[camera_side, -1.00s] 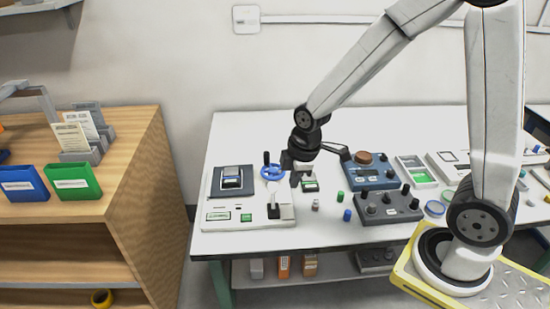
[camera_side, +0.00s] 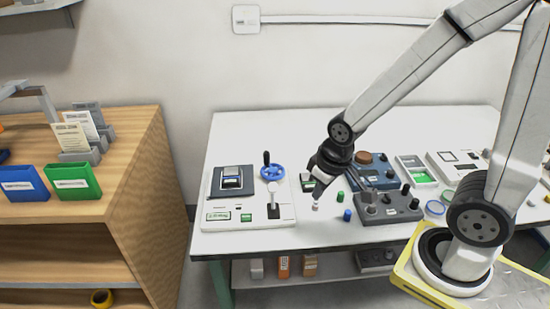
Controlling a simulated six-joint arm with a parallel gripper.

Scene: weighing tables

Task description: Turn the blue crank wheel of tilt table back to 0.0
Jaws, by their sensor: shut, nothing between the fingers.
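The blue crank wheel (camera_side: 280,171) stands on the white base of the tilt table (camera_side: 245,226), with its upright black handle (camera_side: 266,158) at the wheel's upper left. A dark tilting plate (camera_side: 215,190) bears a small dark box-like object (camera_side: 231,178) left of the wheel.
Small green (camera_side: 340,197) and blue (camera_side: 347,215) cylinders stand right of my gripper. A dark grey knob box (camera_side: 388,208) and a blue box (camera_side: 375,172) lie further right. The table's back left is clear.

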